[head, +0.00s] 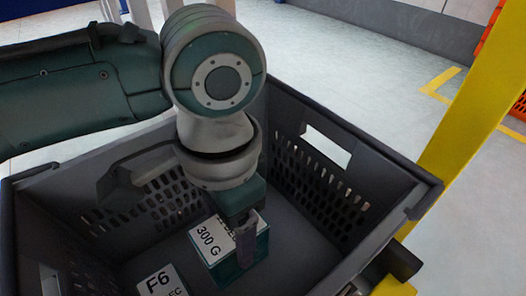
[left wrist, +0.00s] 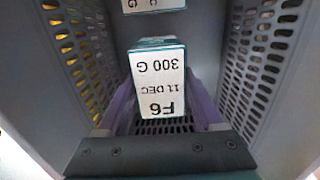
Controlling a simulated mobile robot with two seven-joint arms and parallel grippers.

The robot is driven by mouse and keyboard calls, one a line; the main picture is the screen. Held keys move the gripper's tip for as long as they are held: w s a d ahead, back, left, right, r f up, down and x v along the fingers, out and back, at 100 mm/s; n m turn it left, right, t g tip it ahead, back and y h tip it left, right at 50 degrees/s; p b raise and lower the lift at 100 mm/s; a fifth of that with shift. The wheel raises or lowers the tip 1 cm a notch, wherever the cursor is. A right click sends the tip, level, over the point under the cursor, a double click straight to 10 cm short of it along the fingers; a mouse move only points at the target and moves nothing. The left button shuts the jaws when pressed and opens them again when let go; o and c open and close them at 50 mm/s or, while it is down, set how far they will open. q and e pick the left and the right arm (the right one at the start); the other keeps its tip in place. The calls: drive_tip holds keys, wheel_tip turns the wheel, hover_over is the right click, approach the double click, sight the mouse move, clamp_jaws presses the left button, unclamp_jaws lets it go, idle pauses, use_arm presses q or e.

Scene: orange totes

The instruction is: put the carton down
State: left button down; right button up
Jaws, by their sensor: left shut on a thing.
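The carton (head: 225,246) is teal with a white label reading "300 G"; it is inside the dark grey crate (head: 345,128). My left gripper (head: 245,240) reaches down into the crate and is shut on it. In the left wrist view the carton (left wrist: 158,85) is between the two purple fingers of the left gripper (left wrist: 162,108), its label "F6, 11 DEC, 300 G" upside down. I cannot tell whether its underside touches the crate floor. My right gripper is not in view.
A second carton (head: 162,283) labelled "F6" is in the crate, left of and nearer than the held one; a carton (left wrist: 153,5) also shows at the top of the left wrist view. Slotted crate walls enclose both. A yellow post (head: 455,110) stands right of the crate.

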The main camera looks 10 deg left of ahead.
use_arm(q)
wheel_tip(320, 180, down, 6)
drive_tip(key=b, duration=0.3)
drive_tip(key=shift+f+b, duration=0.25)
drive_tip(key=shift+b, duration=0.15)
drive_tip(key=shift+r, duration=0.1)
drive_tip(key=shift+f, duration=0.3)
drive_tip(key=shift+c, duration=0.2)
unclamp_jaws()
